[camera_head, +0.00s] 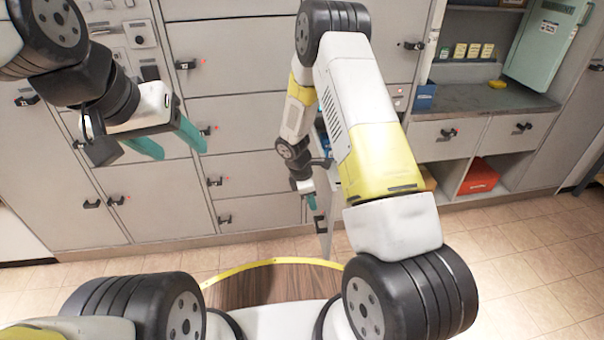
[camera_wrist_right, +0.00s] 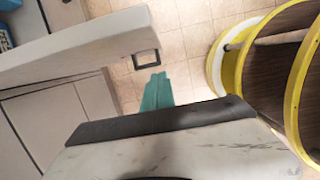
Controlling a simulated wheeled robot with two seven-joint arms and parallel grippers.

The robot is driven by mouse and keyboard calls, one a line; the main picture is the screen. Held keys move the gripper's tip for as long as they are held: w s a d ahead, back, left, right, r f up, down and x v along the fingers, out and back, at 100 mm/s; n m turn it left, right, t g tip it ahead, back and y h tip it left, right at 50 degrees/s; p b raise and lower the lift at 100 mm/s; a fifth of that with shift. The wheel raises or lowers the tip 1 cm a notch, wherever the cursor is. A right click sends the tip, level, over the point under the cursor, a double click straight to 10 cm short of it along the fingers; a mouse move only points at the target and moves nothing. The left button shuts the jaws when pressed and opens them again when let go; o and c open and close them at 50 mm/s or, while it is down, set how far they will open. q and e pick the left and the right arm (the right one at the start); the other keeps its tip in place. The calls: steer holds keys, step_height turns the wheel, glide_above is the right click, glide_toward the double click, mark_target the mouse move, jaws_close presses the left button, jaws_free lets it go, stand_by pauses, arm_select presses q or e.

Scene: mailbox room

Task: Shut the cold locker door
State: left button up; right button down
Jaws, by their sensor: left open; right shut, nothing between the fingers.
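The locker door (camera_head: 327,235) stands open, sticking out from the locker wall and seen nearly edge-on, partly hidden behind my right arm. In the right wrist view it is a thick pale panel (camera_wrist_right: 75,50) with a dark square handle (camera_wrist_right: 146,59) near its free end. My right gripper (camera_head: 312,202) is shut and empty, beside the door. Its teal fingers (camera_wrist_right: 157,90) show just below the handle in the wrist view, apparently apart from it; depth is hard to tell. My left gripper (camera_head: 178,145) is open and empty, in front of closed lockers at left.
Closed grey locker doors (camera_head: 240,125) with dark handles fill the wall. At right are a counter (camera_head: 480,100), an open pale-green door (camera_head: 545,40) and a red box (camera_head: 478,178) on a low shelf. Tiled floor (camera_head: 520,240) is clear at right.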

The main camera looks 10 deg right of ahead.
steer(key=shift+d+f, duration=0.2)
steer(key=shift+d, duration=1.9)
